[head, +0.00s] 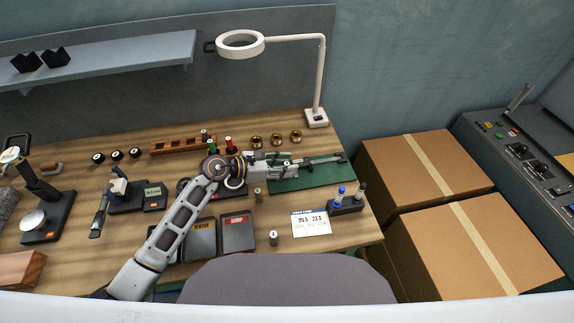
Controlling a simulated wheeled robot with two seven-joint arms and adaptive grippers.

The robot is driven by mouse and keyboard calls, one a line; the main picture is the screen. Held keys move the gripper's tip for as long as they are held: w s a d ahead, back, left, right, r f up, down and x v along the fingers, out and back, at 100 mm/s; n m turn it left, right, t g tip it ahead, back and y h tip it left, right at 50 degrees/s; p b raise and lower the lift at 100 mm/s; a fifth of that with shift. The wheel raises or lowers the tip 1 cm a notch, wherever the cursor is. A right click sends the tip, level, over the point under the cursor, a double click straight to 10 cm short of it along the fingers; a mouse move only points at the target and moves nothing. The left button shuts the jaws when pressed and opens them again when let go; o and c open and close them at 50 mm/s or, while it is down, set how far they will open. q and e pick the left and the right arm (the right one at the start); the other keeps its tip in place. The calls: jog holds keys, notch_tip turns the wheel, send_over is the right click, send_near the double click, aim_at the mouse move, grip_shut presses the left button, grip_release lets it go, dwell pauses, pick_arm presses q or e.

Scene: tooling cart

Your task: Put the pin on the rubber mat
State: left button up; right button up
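The green rubber mat (312,180) lies on the wooden bench at its right side. My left arm comes in from the lower left, and its gripper (340,159) is over the mat's far edge, pointing right. The fingers are too small to tell whether they are open, shut or holding something. Small grey metal cylinders that look like pins stand on the bench: one (258,195) left of the mat and one (273,238) near the front edge. I cannot tell which is the task's pin. My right gripper is not in view.
A magnifier lamp (316,118) stands behind the mat. Brass rings (276,140) lie behind my arm. A label card (311,223) and a dark holder with markers (347,207) are in front of the mat. Grey trays (238,234) sit front centre. Cardboard boxes (425,170) stand right.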

pick_arm(q)
jog(key=v, duration=0.3)
jog(key=shift+a, duration=0.15)
jog(key=b+v, duration=0.1)
jog(key=v, duration=0.7)
jog(key=shift+b, duration=0.35)
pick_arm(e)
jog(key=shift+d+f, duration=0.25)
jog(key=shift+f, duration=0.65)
pick_arm(q)
jog(key=shift+r, duration=0.1)
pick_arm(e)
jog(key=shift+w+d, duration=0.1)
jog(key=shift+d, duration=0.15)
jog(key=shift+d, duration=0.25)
